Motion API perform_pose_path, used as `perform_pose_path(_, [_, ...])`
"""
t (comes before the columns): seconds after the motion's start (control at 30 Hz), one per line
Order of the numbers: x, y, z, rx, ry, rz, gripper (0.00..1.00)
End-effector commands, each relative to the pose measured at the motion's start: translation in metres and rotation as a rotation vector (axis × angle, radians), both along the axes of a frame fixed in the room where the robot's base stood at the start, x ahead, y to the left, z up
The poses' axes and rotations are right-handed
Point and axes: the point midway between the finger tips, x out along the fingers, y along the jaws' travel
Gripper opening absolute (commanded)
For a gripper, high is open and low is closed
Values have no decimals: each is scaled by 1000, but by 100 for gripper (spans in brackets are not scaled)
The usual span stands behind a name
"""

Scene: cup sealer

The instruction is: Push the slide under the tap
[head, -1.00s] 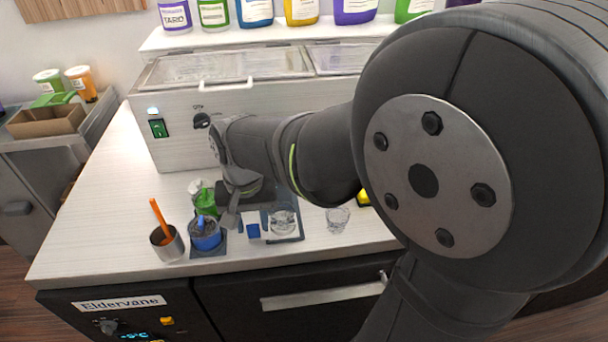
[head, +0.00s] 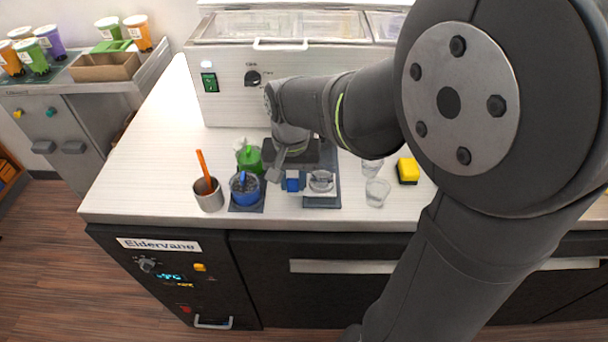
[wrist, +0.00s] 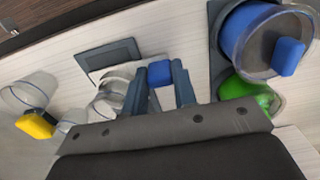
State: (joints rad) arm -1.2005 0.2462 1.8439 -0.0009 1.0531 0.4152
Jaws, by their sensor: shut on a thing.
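My gripper (wrist: 158,92) has its two dark fingers around a small blue block (wrist: 160,73) in the wrist view. In the head view the blue block (head: 292,183) sits just left of a clear, round cup-like piece (head: 321,183) on the dark slide plate (head: 322,202). The plate also shows in the wrist view (wrist: 108,53), with the clear piece (wrist: 108,98) beside the left finger. My wrist and arm cover much of the area behind the block in the head view. I cannot pick out the tap with certainty.
Left of the block stand a blue pot (head: 246,194) on a dark mat, a green container (head: 252,160) and a metal cup (head: 209,198) with an orange stick. Clear glasses (head: 377,192) and a yellow block (head: 407,170) are right. The counter's left side is clear.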

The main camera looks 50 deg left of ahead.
Motion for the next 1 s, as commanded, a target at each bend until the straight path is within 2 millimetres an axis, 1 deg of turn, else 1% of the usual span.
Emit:
perform_pose_path(0.03, [6, 7, 0, 1, 0, -3, 0])
perform_pose_path(0.1, [12, 13, 0, 3, 0, -2, 0])
perform_pose_path(0.2, [17, 18, 1, 4, -1, -1, 0])
perform_pose_path(0.5, [18, 18, 1, 5, -1, 0, 0])
perform_pose_path(0.53, [18, 18, 1, 5, -1, 0, 31])
perform_pose_path(0.57, [18, 18, 1, 5, -1, 0, 35])
perform_pose_path(0.87, [18, 18, 2, 3, 0, 0, 35])
perform_pose_path(0.97, [18, 18, 9, 4, -1, 0, 35])
perform_pose_path(1.0, [18, 18, 14, 6, -1, 0, 35])
